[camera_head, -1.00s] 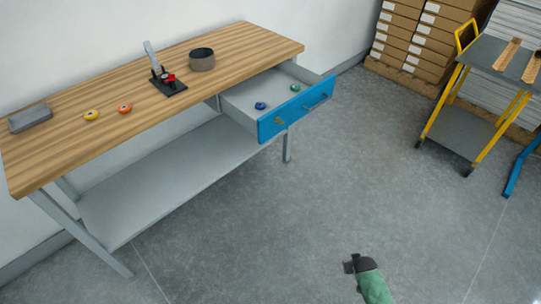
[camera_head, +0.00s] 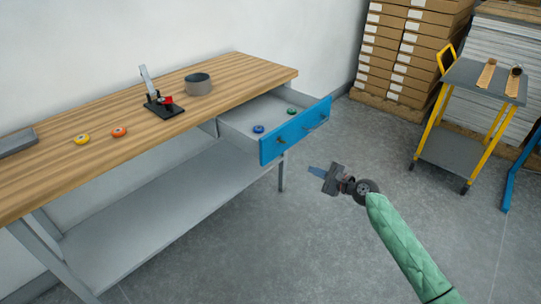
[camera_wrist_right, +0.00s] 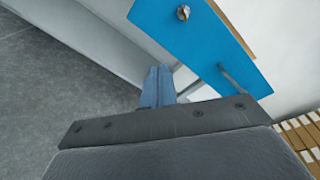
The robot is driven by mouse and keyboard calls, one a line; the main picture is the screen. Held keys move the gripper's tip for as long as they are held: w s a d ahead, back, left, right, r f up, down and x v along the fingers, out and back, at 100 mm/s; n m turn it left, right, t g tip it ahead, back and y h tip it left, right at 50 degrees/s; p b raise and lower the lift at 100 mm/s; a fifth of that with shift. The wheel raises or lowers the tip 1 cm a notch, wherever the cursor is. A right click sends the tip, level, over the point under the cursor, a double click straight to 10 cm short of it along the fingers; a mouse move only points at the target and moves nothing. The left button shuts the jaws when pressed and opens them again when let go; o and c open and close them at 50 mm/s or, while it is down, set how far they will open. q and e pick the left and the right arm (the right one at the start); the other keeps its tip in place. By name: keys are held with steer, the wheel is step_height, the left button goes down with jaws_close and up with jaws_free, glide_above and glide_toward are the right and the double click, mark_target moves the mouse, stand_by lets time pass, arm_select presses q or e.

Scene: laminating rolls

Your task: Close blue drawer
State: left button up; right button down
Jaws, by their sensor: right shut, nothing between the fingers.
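The blue drawer (camera_head: 295,131) under the right end of the wooden workbench is pulled out. Its blue front also fills the upper part of the right wrist view (camera_wrist_right: 190,38), with a knob and part of the handle showing. Inside the drawer lie a blue roll (camera_head: 258,129) and a green roll (camera_head: 291,111). My right gripper (camera_head: 313,171) is shut and empty, in front of the drawer front and apart from it. Its fingertips (camera_wrist_right: 158,82) point toward the drawer front in the right wrist view. My left gripper is not in view.
On the bench (camera_head: 215,92) are a black-based press (camera_head: 163,106), a dark round bowl (camera_head: 198,85), a yellow roll (camera_head: 81,139), an orange roll (camera_head: 119,132) and a grey box (camera_head: 17,142). A yellow-framed cart (camera_head: 455,147) and stacked boxes (camera_head: 398,60) stand at the back right. Open floor lies between.

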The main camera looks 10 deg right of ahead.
steer(key=a+r+m, duration=0.1)
steer(key=r+m, duration=0.1)
steer(key=m, duration=0.1)
steer(key=m+t+p, duration=0.1)
steer(key=m+p, duration=0.1)
steer(key=m, duration=0.5)
glide_toward(277, 145)
steer(key=shift+y, duration=0.4)
steer(key=x, duration=0.5)
steer(key=shift+w+a+f, duration=0.15)
steer(key=shift+w+f, duration=0.05)
steer(key=shift+w, duration=0.2)
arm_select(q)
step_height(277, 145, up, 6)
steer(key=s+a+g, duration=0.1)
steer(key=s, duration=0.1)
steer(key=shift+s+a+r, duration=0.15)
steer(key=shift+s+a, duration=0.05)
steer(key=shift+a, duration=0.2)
arm_select(e)
steer(key=shift+w+a, duration=0.35)
